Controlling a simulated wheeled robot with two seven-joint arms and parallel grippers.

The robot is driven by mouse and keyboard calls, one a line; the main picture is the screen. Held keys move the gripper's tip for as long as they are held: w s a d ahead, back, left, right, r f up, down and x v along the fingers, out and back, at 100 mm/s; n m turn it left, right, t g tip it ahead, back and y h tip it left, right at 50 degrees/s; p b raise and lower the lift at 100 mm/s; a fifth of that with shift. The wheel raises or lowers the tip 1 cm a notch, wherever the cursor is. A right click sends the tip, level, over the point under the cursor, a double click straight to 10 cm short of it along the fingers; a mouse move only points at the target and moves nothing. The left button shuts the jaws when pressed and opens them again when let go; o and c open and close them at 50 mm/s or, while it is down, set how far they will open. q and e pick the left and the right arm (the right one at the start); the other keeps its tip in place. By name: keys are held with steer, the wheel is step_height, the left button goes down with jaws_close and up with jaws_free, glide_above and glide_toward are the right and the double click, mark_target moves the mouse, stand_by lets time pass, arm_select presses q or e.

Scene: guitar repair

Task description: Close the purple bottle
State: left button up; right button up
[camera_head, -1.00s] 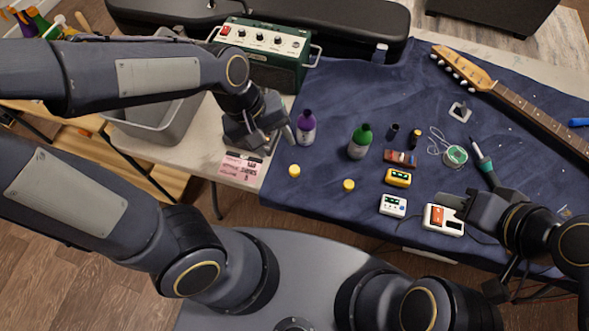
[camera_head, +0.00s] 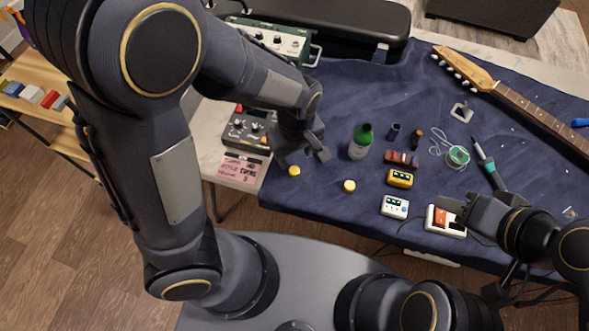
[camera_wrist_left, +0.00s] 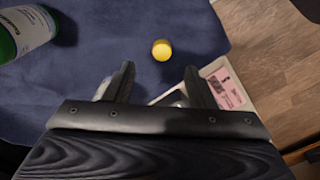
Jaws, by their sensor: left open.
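The purple bottle is not visible now; my left arm and gripper cover the spot where it stood. My left gripper (camera_head: 303,160) is open and empty, pointing down over the left part of the blue cloth. A yellow cap (camera_head: 294,170) lies on the cloth close to its fingers; in the left wrist view the cap (camera_wrist_left: 162,50) shows just beyond the two spread fingertips (camera_wrist_left: 158,78). A second yellow cap (camera_head: 349,186) lies to the right. My right gripper (camera_head: 455,205) is by the white and orange pedal; its opening is unclear.
A green bottle (camera_head: 361,142) stands right of my left gripper. Small pedals (camera_head: 395,206), a soldering iron (camera_head: 488,165) and a guitar neck (camera_head: 535,115) lie further right. A grey device (camera_head: 246,130) and pink card (camera_head: 240,168) are on the left.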

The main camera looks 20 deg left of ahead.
mark_target(295, 170)
arm_select(q)
steer(key=shift+f, duration=0.35)
step_height(295, 170, down, 5)
steer(key=shift+s+f+b, duration=0.1)
steer(key=shift+s+b, duration=0.05)
steer(key=shift+b, duration=0.4)
steer(key=c, duration=1)
